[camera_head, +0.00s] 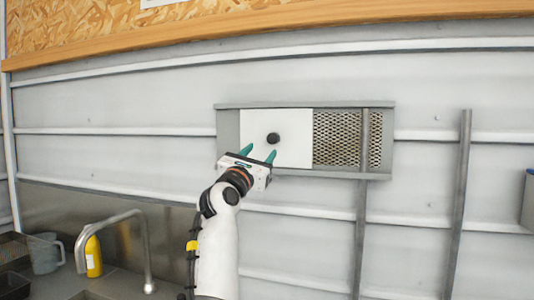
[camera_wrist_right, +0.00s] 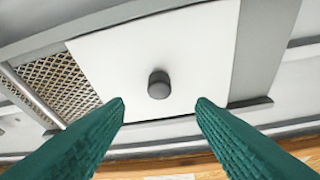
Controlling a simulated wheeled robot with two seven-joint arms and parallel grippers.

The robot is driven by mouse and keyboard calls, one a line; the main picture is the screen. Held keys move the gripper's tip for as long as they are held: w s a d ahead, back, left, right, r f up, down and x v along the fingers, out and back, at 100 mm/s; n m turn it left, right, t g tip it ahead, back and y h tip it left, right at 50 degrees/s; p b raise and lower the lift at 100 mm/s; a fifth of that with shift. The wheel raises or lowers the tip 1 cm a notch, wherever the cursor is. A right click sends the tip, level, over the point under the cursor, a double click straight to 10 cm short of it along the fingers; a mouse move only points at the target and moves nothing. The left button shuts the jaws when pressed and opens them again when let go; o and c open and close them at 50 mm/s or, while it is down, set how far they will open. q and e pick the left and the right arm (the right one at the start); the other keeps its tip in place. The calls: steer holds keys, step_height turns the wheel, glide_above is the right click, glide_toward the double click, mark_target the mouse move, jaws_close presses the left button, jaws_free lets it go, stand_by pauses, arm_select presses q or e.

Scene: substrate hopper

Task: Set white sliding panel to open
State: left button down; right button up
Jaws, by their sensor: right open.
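The white sliding panel (camera_head: 290,150) sits in a grey wall frame (camera_head: 228,128) in the head view, at the frame's left part. A dark round knob (camera_head: 273,138) stands out from it. To its right a perforated mesh (camera_head: 337,138) shows uncovered. My right gripper (camera_head: 258,152) is open and empty, its green fingers pointing up toward the panel just below the knob. In the right wrist view the knob (camera_wrist_right: 158,85) lies between and beyond the two fingertips (camera_wrist_right: 160,103), apparently untouched, with the white panel (camera_wrist_right: 195,45) behind it. My left gripper is not in view.
A vertical grey post (camera_head: 364,200) crosses the mesh side of the frame, and another post (camera_head: 458,200) stands further right. A curved metal tap (camera_head: 140,225), a yellow bottle (camera_head: 93,257) and a grey jug (camera_head: 45,254) are at lower left. The wall left of the frame is clear.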

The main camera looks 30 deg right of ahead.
steer(key=shift+b+v, duration=0.5)
steer(key=shift+v, duration=1.7)
